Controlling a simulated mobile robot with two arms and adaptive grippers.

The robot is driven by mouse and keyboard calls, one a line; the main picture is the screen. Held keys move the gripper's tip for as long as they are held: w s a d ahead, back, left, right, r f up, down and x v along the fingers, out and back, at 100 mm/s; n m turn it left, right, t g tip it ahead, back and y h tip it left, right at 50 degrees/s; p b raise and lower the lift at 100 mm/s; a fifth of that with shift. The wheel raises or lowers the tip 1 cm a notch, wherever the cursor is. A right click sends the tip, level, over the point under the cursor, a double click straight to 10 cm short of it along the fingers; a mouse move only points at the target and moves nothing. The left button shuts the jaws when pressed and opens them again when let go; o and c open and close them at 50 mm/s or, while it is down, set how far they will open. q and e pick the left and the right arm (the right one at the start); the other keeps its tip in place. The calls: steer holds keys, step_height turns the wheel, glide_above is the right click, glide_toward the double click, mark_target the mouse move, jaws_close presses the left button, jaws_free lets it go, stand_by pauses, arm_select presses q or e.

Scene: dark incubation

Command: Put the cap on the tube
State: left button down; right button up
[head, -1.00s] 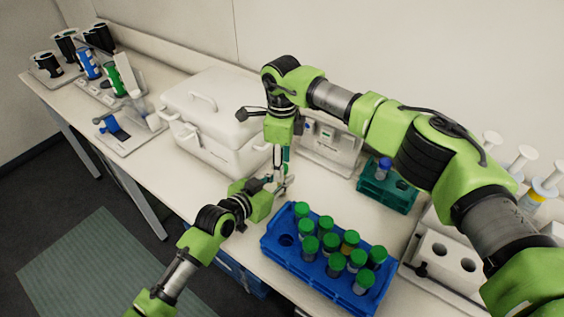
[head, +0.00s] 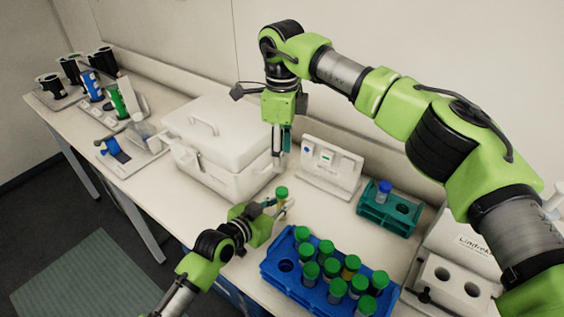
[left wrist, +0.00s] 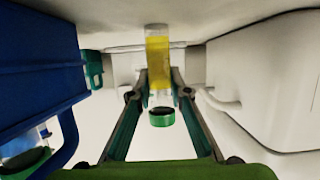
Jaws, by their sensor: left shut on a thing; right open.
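My left gripper (head: 281,208) is shut on a tube (left wrist: 157,60) with yellow contents, held over the bench. A green cap (head: 282,192) shows on the tube's end above the left fingers, and also in the left wrist view (left wrist: 161,118). It looks in line with the tube; whether it is fully seated I cannot tell. My right gripper (head: 281,165) is open and empty, pointing down just above the cap and apart from it. The tube's body is mostly hidden by the left fingers in the head view.
A blue rack (head: 267,268) with several green-capped tubes and an empty hole stands to the right of the left gripper. A teal rack (head: 372,215) holds a blue-capped tube (head: 384,190). A white lidded box (head: 210,135) stands behind left, a white device (head: 331,165) at the back.

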arm_select(q)
steer(key=c, duration=1.8)
jaws_free()
steer(key=shift+s+a, duration=0.1)
steer(key=v, duration=1.1)
steer(key=shift+s+a+r, duration=0.2)
steer(key=shift+s+a, duration=0.05)
